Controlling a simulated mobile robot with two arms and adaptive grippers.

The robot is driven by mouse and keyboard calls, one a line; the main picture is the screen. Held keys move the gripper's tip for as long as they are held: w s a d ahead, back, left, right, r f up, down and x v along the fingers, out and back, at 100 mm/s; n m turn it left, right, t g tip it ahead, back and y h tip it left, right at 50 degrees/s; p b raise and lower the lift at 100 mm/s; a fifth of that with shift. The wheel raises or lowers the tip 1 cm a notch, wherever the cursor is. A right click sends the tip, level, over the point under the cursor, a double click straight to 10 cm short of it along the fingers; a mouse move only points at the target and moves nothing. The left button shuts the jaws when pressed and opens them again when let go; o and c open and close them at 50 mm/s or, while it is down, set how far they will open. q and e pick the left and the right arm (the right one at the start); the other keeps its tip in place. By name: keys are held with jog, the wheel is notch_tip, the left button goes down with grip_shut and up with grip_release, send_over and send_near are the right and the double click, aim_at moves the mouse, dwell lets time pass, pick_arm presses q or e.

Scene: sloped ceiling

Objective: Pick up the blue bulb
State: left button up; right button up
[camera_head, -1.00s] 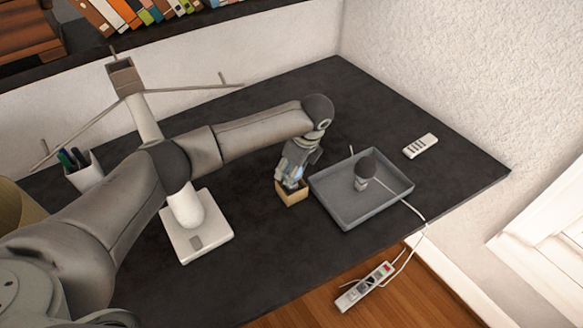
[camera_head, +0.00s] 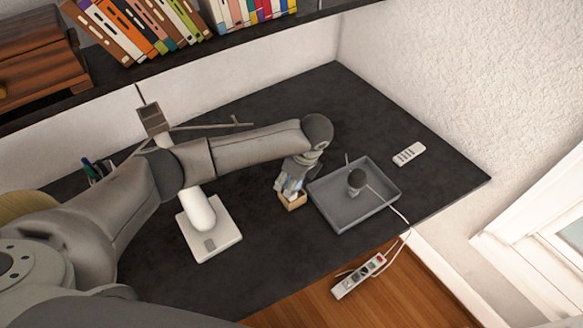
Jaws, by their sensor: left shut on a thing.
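My left gripper (camera_head: 289,187) reaches down over a small tan box (camera_head: 293,203) on the dark desk. It is shut on the blue bulb (camera_head: 293,184), which shows only as a light blue patch between the fingers. The fingers hide most of the bulb. The gripper is right at the box's opening; I cannot tell whether the bulb is still partly inside it. My right gripper is not in view.
A lamp with a white base (camera_head: 222,240) stands left. A power strip (camera_head: 359,277) is on the floor.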

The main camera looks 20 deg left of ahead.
pick_arm(q)
jog(key=shift+s+d+r+p, duration=0.15)
jog(key=shift+s+r+p, duration=0.2)
jog(key=shift+s, duration=0.25)
jog(key=shift+s+d+r+p, duration=0.15)
jog(key=shift+s+r+p, duration=0.1)
jog(key=shift+s+p, duration=0.25)
jog(key=s+d+r, duration=0.1)
jog(key=s+r, duration=0.1)
jog(key=s, duration=0.4)
jog(key=shift+d+r+b, duration=0.25)
jog(key=shift+b, duration=0.1)
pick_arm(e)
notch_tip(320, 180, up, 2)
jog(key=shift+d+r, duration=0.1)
